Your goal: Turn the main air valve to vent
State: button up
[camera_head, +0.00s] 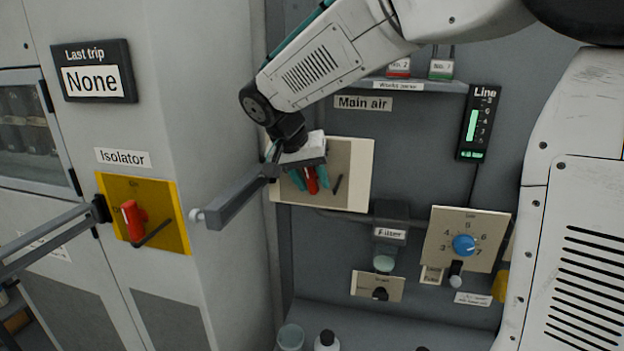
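The main air valve is a cream and tan plate (355,165) on the grey panel, under the "Main air" label (363,103). Its red handle (311,181) shows between the two teal fingertips of my gripper (309,179). One finger is on each side of the handle, very close to it. I cannot tell whether the fingers press on it or stand just apart. My gripper's body and wrist cover the left and upper part of the plate, so most of the handle and the plate's markings are hidden. A dark slanted bar shows on the plate to the right of the fingers.
A yellow isolator plate (170,225) with a red handle (133,219) is on the cabinet at left. A grey rail (236,197) sticks out close to my gripper. A filter (388,236), a blue regulator knob (464,245) and a lit line gauge (477,124) are to the right.

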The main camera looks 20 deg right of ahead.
grip_shut()
jog(key=shift+f+g+h, duration=0.1)
jog(key=shift+g+h, duration=0.5)
jog(key=shift+h, duration=0.3)
jog(key=shift+n+g+h, duration=0.5)
jog(key=shift+g+h, duration=0.1)
jog(key=shift+h, duration=0.3)
grip_release()
